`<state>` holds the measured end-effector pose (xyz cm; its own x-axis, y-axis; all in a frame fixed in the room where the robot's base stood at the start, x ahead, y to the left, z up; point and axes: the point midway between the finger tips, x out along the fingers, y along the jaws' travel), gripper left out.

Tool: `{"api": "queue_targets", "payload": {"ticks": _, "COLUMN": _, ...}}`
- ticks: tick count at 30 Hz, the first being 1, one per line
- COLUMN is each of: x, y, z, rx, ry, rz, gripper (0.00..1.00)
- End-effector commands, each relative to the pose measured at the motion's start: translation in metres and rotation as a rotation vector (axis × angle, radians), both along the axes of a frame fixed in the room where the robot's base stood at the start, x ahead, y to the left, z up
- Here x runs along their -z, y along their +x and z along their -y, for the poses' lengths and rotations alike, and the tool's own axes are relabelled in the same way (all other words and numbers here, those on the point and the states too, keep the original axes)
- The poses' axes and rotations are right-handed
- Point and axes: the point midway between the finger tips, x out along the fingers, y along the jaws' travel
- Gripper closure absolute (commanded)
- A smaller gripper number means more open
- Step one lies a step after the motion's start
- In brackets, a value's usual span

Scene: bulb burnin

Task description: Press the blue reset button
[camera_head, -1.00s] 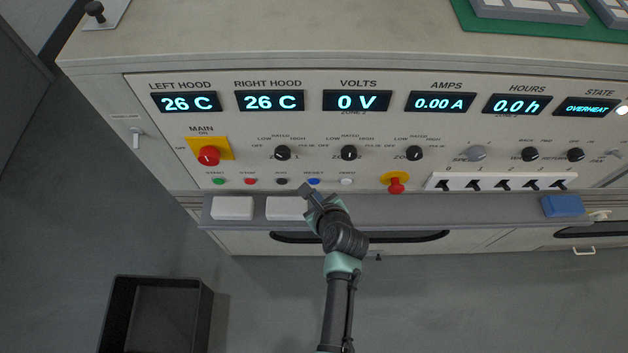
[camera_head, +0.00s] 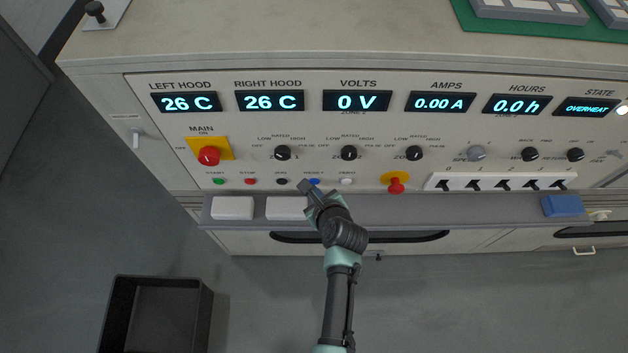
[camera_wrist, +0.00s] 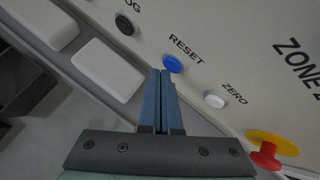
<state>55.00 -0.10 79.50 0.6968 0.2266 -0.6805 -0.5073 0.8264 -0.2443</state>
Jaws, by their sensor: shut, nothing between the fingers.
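The blue reset button (camera_head: 314,182) is on the lower row of the panel, under the word RESET. The STATE display (camera_head: 587,107) reads OVERHEAT.
A white button (camera_head: 346,181) marked ZERO is right of the blue one, and a black button (camera_head: 281,181) left. A red emergency knob (camera_head: 396,184) on yellow sticks out further right. White blocks (camera_head: 232,208) lie on the ledge. A black bin (camera_head: 158,314) stands on the floor.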

Motion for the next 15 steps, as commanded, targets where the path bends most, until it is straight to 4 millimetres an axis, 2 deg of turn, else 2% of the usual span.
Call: {"api": "queue_targets", "payload": {"ticks": 15, "x": 0.0004, "y": 0.0056, "z": 0.0001, "rx": 0.000, "ry": -0.001, "rz": -0.001, "gripper": 1.00}}
